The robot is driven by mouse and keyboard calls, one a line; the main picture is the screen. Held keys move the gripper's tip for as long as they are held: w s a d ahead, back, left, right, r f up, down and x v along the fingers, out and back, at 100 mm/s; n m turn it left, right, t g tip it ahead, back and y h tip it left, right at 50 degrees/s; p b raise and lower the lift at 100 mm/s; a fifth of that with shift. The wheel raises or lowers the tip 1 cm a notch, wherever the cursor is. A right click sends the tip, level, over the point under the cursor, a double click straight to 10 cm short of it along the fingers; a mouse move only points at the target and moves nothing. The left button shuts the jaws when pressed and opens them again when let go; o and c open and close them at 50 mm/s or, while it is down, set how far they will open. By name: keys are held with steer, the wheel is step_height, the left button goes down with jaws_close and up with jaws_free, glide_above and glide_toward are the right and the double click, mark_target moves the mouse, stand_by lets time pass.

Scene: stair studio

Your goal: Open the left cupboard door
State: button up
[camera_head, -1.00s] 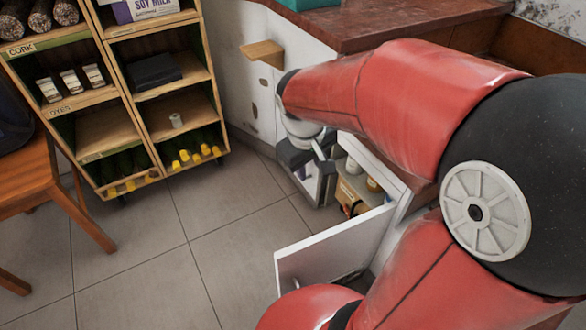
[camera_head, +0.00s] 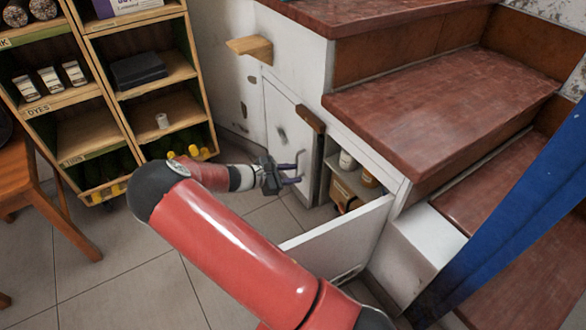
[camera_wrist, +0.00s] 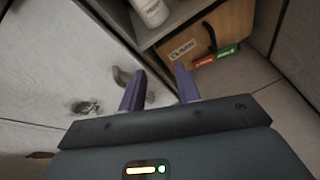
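The left cupboard door (camera_head: 290,115) is a white, scuffed panel under the stairs. It looks shut or nearly shut; I cannot tell which. A wooden block (camera_head: 311,119) sits at its upper right corner. My gripper (camera_head: 297,173) is open in front of the door's lower part, near its right edge. In the wrist view, my gripper's purple fingers (camera_wrist: 160,88) are apart with nothing held between them. The left finger overlaps the scuffed door face (camera_wrist: 60,60), the right one the cupboard opening. Whether they touch the door is unclear.
The right cupboard door (camera_head: 345,240) stands open towards the room, beside my arm. Inside are jars (camera_head: 347,160) and a wooden box (camera_wrist: 205,38) with red and green tags. Wooden shelves (camera_head: 180,88) stand at the left. Red-brown stairs (camera_head: 440,110) rise at the right.

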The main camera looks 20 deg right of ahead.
steer(key=w+a+f+n+t+h+b, duration=0.1)
steer(key=w+a+f+n+t+h, duration=0.2)
steer(key=w+f+n+t, duration=0.35)
steer(key=s+b+x, duration=0.1)
steer(key=x, duration=0.6)
steer(key=shift+d+g, duration=0.3)
steer(key=shift+g, duration=0.15)
steer(key=shift+r+n, duration=0.1)
steer(key=shift+n, duration=0.15)
steer(key=shift+c, duration=0.2)
jaws_close()
